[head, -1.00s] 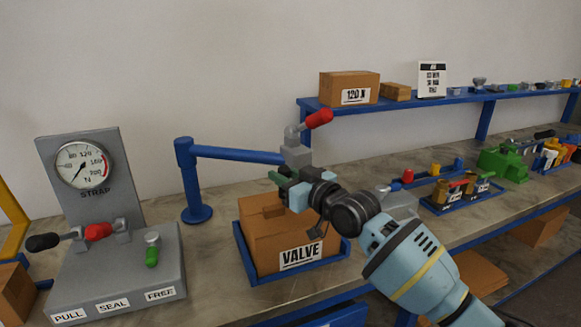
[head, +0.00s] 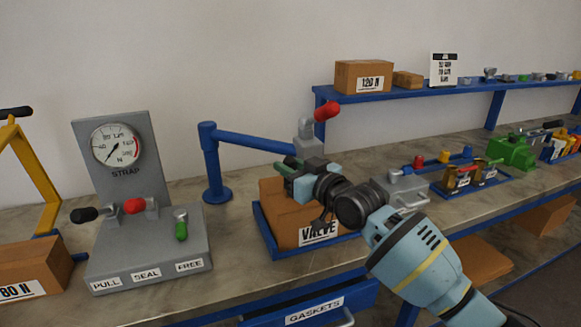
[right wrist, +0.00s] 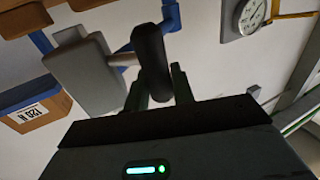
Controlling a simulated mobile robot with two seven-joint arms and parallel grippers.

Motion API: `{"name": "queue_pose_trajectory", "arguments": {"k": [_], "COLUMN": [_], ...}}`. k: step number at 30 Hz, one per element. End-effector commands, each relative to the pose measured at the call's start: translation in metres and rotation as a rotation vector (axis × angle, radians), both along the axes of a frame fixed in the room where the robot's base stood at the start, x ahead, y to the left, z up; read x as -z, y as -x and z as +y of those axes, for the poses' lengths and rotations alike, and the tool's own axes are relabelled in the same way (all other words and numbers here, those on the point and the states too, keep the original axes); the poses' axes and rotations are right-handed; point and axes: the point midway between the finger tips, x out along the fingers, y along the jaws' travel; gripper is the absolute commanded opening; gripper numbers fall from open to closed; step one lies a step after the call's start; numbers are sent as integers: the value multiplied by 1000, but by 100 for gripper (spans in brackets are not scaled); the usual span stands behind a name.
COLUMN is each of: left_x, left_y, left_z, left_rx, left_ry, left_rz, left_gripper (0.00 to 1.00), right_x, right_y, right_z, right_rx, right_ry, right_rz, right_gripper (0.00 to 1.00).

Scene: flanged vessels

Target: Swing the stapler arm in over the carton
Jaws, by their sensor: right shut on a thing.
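The stapler arm is a blue bar (head: 255,141) running right from a blue post (head: 210,165). It ends in a grey head (head: 308,146) with a red-tipped lever (head: 326,110). The carton (head: 285,225) is brown and stands in a blue tray (head: 272,250), partly hidden by my gripper. In the head view the stapler head appears above the carton's back part. My right gripper (head: 295,173) is at the head, above the carton. In the right wrist view its fingers are shut on a dark handle (right wrist: 151,62) beside the grey head (right wrist: 85,72).
A grey strap gauge stand (head: 145,245) is left of the post. A yellow frame (head: 45,190) and a box (head: 30,270) are farther left. Small fittings in a blue tray (head: 470,185) lie to the right. A blue shelf (head: 420,96) runs behind.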

Motion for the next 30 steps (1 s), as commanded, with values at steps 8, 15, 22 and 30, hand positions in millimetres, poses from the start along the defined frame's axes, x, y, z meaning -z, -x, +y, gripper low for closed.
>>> {"name": "queue_pose_trajectory", "arguments": {"k": [8,15,22,30], "left_x": [0,0,0,-5], "left_y": [0,4,8,4], "left_z": [0,0,0,0], "left_rx": [0,0,0,0], "left_ry": [0,0,1,1], "left_rz": [-1,7,12,2], "left_gripper": [36,36,36,36], "right_x": [0,0,0,0], "right_y": [4,2,4,25], "right_z": [8,4,1,-18], "right_rx": [-14,-8,-6,-5], "right_ry": [-4,-2,-2,-2], "right_rz": [2,2,2,1], "right_gripper": [38,45,45,45]}}
